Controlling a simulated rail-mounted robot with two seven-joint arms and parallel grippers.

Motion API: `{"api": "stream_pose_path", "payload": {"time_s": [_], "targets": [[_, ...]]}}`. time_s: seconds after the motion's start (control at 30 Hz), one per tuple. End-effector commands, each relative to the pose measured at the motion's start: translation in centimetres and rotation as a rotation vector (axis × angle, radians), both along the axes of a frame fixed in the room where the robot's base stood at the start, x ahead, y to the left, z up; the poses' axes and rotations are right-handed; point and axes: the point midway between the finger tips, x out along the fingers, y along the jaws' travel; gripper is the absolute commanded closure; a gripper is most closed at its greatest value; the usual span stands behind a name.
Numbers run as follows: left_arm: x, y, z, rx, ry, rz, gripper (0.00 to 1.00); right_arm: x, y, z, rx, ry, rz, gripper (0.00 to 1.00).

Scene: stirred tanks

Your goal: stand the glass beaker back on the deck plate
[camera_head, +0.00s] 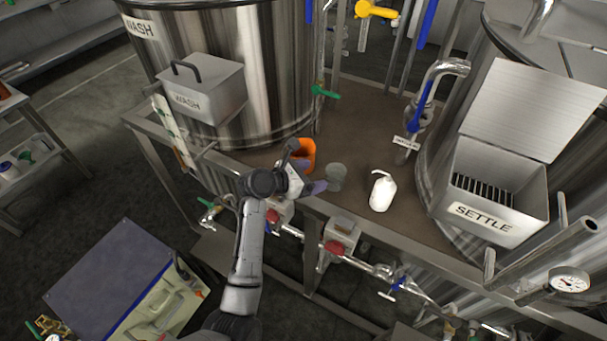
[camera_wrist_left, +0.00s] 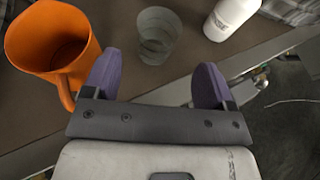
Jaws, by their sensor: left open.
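The clear glass beaker (camera_head: 336,176) stands upright on the brown deck plate (camera_head: 352,128), near its front edge. It also shows in the left wrist view (camera_wrist_left: 156,38), just beyond my fingertips. My left gripper (camera_head: 313,178) is open, with its purple fingers pointing at the beaker from the left in the head view. In the left wrist view my left gripper (camera_wrist_left: 160,72) has nothing between its fingers. Any contact between the fingers and the beaker cannot be made out. My right gripper is not in view.
An orange jug (camera_head: 305,153) stands close beside my left gripper. A white bottle (camera_head: 382,191) stands right of the beaker. The WASH tank (camera_head: 215,65) and SETTLE box (camera_head: 500,190) flank the deck. Pipes and valves run below the front edge. The deck behind the beaker is clear.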

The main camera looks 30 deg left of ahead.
Motion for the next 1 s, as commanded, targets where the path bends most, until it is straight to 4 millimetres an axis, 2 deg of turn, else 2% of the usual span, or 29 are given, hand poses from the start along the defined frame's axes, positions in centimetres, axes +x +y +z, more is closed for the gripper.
{"api": "stream_pose_path", "payload": {"time_s": [0.2, 0.47, 0.57, 0.63, 0.77, 1.0], "targets": [[-1.7, 1.0, 0.8, 0.0, 0.0, 0.0, 0.21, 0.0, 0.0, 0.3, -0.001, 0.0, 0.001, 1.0], [-2.1, 1.2, 1.0, 0.0, 0.0, 0.0, 0.21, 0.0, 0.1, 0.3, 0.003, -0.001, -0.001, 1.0], [-2.4, 1.2, 0.6, 0.03, -0.002, -0.009, 0.21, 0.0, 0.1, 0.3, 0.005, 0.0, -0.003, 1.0], [-3.3, 1.2, -0.4, 0.105, -0.006, -0.036, 0.21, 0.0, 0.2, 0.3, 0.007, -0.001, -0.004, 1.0], [-6.6, 1.0, -3.5, 0.382, -0.031, -0.153, 0.21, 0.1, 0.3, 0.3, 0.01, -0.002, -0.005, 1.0], [-15.7, 0.2, -9.5, 1.011, -0.099, -0.572, 0.21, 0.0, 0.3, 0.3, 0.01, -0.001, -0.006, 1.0]]}}
